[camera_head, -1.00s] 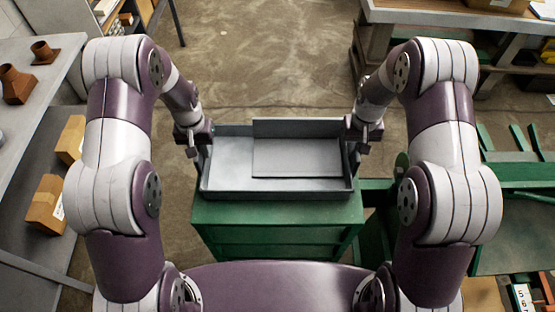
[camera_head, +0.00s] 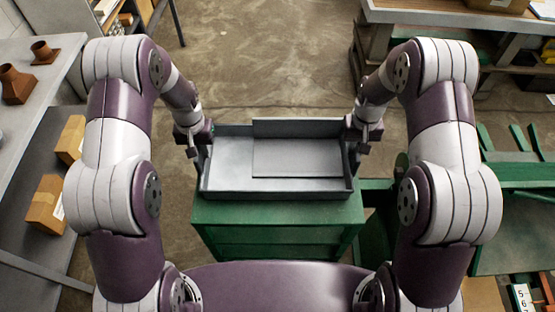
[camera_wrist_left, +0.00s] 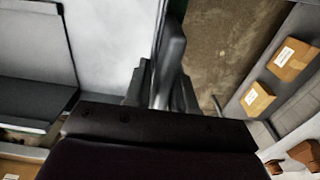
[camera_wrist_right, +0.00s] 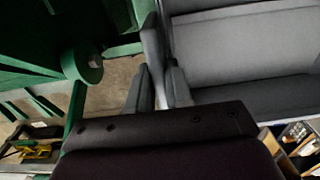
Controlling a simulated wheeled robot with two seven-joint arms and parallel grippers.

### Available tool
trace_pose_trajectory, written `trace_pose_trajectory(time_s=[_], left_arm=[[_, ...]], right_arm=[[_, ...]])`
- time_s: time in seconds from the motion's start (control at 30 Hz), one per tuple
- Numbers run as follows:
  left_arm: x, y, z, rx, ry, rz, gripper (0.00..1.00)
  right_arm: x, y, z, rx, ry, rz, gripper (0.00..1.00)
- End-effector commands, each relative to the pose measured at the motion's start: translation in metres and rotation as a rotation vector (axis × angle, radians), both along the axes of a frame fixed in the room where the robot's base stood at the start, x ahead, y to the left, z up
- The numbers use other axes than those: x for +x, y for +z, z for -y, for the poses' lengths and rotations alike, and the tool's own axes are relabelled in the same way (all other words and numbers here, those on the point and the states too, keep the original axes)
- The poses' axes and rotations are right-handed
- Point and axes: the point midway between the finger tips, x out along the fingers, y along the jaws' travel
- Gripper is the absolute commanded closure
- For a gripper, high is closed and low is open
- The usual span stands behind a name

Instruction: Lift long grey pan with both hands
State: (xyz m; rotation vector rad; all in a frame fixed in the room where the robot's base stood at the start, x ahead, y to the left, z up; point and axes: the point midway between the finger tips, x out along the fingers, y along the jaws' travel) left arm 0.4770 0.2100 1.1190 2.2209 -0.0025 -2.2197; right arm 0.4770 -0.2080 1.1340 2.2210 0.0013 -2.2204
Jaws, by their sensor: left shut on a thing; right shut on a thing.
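The long grey pan (camera_head: 229,165) is a shallow open tray over the green cabinet (camera_head: 277,236). A flat grey panel (camera_head: 297,157) lies inside it, toward the right. My left gripper (camera_head: 205,150) is shut on the pan's left end wall, with its fingers on both sides of the wall in the left wrist view (camera_wrist_left: 160,85). My right gripper (camera_head: 357,147) is shut on the right end wall, which also shows between the fingers in the right wrist view (camera_wrist_right: 158,85). The pan looks level. I cannot tell whether its bottom touches the cabinet.
A grey shelf table (camera_head: 60,100) with brown fittings (camera_head: 17,84) and cardboard boxes (camera_head: 46,202) stands on the left. Green machinery (camera_head: 515,200) stands on the right. A workbench (camera_head: 450,14) is at the back right. The floor beyond the pan is clear.

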Motion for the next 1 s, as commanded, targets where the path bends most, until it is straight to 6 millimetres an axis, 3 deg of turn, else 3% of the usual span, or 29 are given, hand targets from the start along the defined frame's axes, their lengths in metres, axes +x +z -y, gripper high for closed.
trace_pose_trajectory(time_s=[0.23,0.57,1.0], left_arm=[[0.001,0.009,-0.004,0.004,0.0,0.003,1.0],[0.001,0.051,-0.004,0.004,0.0,0.003,1.0],[0.001,0.05,-0.004,0.004,0.0,0.003,1.0]], right_arm=[[0.001,0.01,0.004,-0.005,-0.001,0.004,1.0],[0.001,0.052,0.004,-0.005,-0.001,0.005,1.0],[0.002,0.052,0.004,-0.005,-0.001,0.005,1.0]])
